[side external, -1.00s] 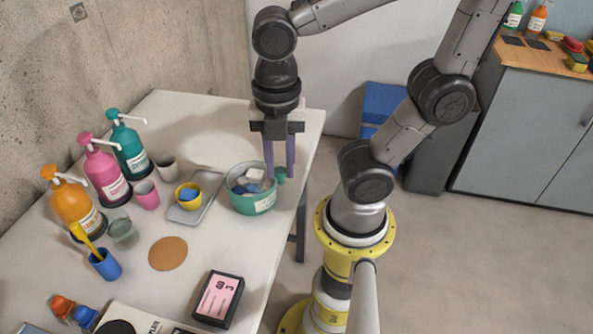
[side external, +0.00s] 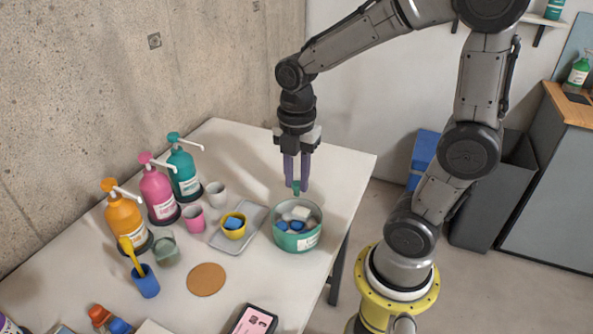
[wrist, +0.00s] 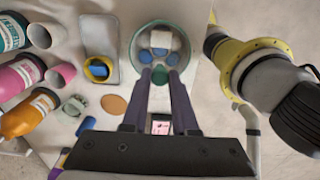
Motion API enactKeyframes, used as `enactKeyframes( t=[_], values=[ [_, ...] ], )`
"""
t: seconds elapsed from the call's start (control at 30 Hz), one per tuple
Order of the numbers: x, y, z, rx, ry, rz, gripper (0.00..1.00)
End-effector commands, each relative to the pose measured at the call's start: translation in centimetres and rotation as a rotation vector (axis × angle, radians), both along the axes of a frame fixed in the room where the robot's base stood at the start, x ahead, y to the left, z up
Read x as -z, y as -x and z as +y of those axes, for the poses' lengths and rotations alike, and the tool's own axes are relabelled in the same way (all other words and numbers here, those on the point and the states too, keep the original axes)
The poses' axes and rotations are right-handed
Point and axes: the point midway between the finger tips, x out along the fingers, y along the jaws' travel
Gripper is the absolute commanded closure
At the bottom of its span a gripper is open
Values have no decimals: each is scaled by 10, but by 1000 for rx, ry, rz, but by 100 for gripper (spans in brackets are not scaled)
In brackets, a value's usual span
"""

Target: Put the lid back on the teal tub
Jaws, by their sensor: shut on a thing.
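The teal tub (side external: 299,242) stands near the table's right edge, its white label facing front. Several blue, white and grey pieces show inside it. It also shows in the wrist view (wrist: 133,54), beyond my fingertips. My gripper (side external: 297,184) points down above the tub, apart from it. It is shut on a small teal knob (side external: 296,190), which also shows between the fingers in the wrist view (wrist: 159,76). I cannot make out a lid plate around the knob; it may be clear.
A grey tray (side external: 250,218) with a yellow bowl (side external: 232,231) sits left of the tub. Pump bottles (side external: 157,194), cups and a blue holder (side external: 146,286) stand further left. A brown round disc (side external: 206,279) lies on clear tabletop in front.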

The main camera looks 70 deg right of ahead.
Motion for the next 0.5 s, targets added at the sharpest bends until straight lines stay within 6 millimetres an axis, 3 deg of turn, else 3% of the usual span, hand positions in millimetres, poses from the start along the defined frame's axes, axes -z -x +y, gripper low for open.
enactKeyframes(
  t=[0.5],
  values=[
    [39, 0, 0, -1, 0, 1, 100]
  ],
)
